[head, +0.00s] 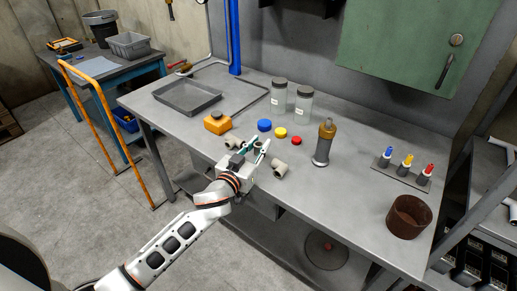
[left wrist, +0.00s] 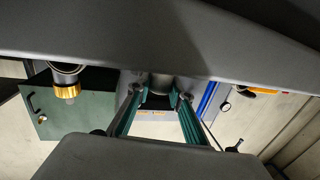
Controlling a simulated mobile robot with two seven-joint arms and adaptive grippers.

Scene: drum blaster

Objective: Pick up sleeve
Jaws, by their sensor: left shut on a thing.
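My left gripper (head: 257,150) reaches over the front part of the workbench, with teal fingers. It is shut on a small grey cylindrical piece, the sleeve (head: 258,147), seen only in part between the fingertips. In the left wrist view the fingers (left wrist: 158,98) close on both sides of the grey sleeve (left wrist: 161,84). A beige pipe fitting (head: 280,169) lies just right of the gripper, and another beige fitting (head: 232,143) lies to its left, partly hidden. I cannot tell whether the held sleeve touches the bench. My right gripper is not in view.
The workbench (head: 345,195) holds an orange-yellow box (head: 217,123), blue (head: 264,125), yellow (head: 280,132) and red (head: 296,140) caps, two jars (head: 303,104), and a grey tray (head: 187,95). An orange-topped cylinder (head: 324,145), tool rack (head: 404,172) and brown bin (head: 408,217) stand right.

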